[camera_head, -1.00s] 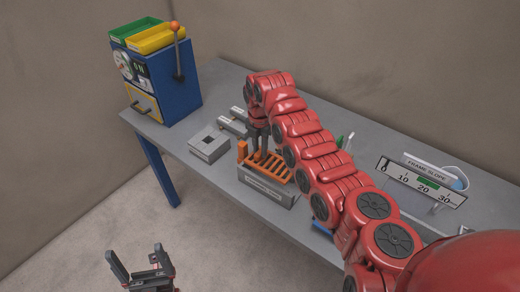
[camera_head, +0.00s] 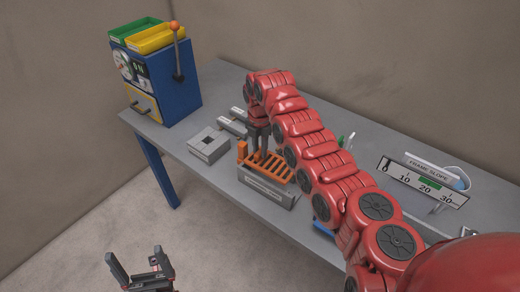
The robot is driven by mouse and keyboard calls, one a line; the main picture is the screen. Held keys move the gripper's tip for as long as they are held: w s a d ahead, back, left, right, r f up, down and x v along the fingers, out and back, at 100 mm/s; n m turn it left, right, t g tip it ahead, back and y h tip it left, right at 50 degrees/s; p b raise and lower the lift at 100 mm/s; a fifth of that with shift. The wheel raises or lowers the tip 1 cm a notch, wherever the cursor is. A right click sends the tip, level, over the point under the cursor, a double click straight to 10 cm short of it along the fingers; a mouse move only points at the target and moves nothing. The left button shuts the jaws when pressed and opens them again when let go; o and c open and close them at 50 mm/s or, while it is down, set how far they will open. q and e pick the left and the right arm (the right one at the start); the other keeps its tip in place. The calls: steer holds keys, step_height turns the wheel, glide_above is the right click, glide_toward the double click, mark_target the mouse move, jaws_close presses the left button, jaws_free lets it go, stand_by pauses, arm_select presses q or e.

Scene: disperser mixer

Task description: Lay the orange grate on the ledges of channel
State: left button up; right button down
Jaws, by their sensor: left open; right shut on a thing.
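The orange grate (camera_head: 275,169) is a slatted piece with a raised tab at its left end. It sits at the top of the grey channel (camera_head: 266,191), a block with a label on its front, at the table's front edge. Whether it rests fully on the ledges cannot be told. My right gripper (camera_head: 259,156) points down and is shut on the grate, with the arm coming from the right. The arm hides part of the grate's far side. My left gripper (camera_head: 138,264) is open and empty, in front of the table over the floor.
A grey block with a square hole (camera_head: 209,145) and small labelled grey blocks (camera_head: 233,123) stand left of the channel. A blue machine (camera_head: 160,80) with a lever and green and yellow trays is at the far left. A frame slope scale (camera_head: 422,182) stands at the right.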

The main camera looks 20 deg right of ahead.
steer(key=shift+f+b, duration=1.2)
steer(key=shift+f, duration=0.55)
steer(key=c, duration=0.6)
jaws_free()
step_height(320, 180, up, 11)
steer(key=b, duration=0.3)
steer(key=shift+r, duration=0.1)
step_height(320, 180, up, 6)
steer(key=p, duration=0.1)
steer(key=shift+r, duration=0.15)
